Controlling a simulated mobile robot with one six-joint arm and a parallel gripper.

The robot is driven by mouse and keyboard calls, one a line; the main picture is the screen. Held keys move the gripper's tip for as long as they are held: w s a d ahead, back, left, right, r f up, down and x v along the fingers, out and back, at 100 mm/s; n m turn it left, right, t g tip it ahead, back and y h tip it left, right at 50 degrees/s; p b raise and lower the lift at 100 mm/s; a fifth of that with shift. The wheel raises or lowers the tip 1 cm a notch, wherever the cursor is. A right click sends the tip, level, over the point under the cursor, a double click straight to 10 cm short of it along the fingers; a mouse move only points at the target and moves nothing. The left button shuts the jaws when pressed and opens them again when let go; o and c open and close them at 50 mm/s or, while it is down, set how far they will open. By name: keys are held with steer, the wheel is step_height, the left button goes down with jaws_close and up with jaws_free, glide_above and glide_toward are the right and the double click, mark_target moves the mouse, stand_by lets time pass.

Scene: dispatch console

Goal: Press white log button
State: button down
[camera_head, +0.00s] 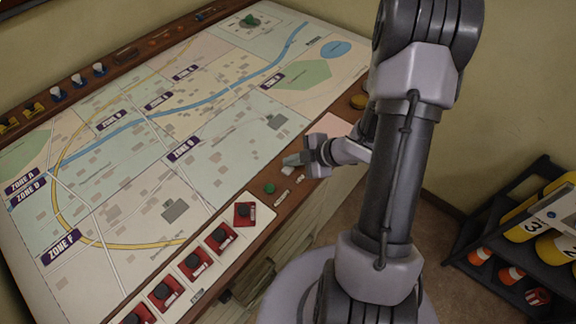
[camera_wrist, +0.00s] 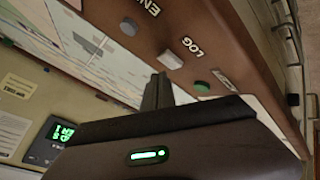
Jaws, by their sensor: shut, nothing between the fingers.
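The white log button (camera_wrist: 171,60) sits on the brown console edge in the wrist view, beside the painted word LOG. My gripper (camera_wrist: 158,78) is shut and empty, its fingertips close to the button's lower left side; I cannot tell whether they touch it. In the head view my gripper (camera_head: 292,160) is low over the front edge of the map table. A small pale shape just under its fingertips seems to be the white button (camera_head: 287,172). A green button (camera_head: 269,188) is next to it.
A map board (camera_head: 140,150) with zone labels covers the table. Red switches (camera_head: 195,263) line its front edge. A dark rack (camera_head: 500,235) with cones stands at the right.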

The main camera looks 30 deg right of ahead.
step_height(320, 180, up, 5)
steer(key=p, duration=0.4)
steer(key=shift+p, duration=0.4)
stand_by(0.4)
step_height(320, 180, up, 8)
steer(key=p, duration=0.8)
glide_above(291, 170)
